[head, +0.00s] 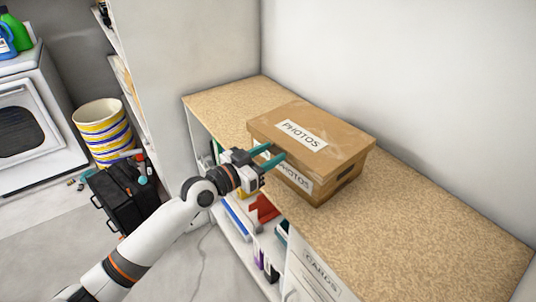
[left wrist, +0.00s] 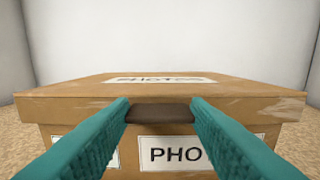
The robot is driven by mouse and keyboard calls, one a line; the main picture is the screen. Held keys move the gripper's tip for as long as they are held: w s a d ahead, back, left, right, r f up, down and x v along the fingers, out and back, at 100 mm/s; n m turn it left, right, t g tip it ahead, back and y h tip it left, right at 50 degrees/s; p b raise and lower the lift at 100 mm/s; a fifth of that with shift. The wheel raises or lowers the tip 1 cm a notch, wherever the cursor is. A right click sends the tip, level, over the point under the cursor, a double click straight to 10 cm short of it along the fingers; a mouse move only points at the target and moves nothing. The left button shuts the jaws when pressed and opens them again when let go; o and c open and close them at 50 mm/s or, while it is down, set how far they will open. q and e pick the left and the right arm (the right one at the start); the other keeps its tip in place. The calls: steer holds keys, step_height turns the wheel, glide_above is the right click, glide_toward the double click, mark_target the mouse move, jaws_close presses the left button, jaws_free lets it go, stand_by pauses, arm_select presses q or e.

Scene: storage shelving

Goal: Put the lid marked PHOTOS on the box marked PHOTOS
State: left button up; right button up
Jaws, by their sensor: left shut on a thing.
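The brown cardboard lid (head: 340,132) with a white PHOTOS label lies over the top of the brown box (head: 340,188), whose front label also reads PHOTOS. The lid looks roughly level and lined up with the box. I cannot tell whether it is fully seated. In the left wrist view the lid (left wrist: 70,100) overhangs the box (left wrist: 270,132) on both sides. My left gripper (head: 277,151) is at the lid's front edge, shut on the lid. Its teal fingers (left wrist: 160,105) flank a dark brown strip there and hide part of the box's front label. My right gripper is not in view.
The box stands on a speckled tan shelf top (head: 430,210) against a wall, with free room on the right. Below are shelves with several items and a CARDS label (head: 321,276). A striped basket (head: 103,133) and black case (head: 122,197) stand at left.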

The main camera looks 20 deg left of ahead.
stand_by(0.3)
arm_select(q)
steer(key=o, duration=1.1)
steer(key=shift+f, duration=0.1)
steer(key=shift+b+v, duration=1.45)
steer(key=shift+v, duration=4.55)
steer(key=shift+d, duration=0.1)
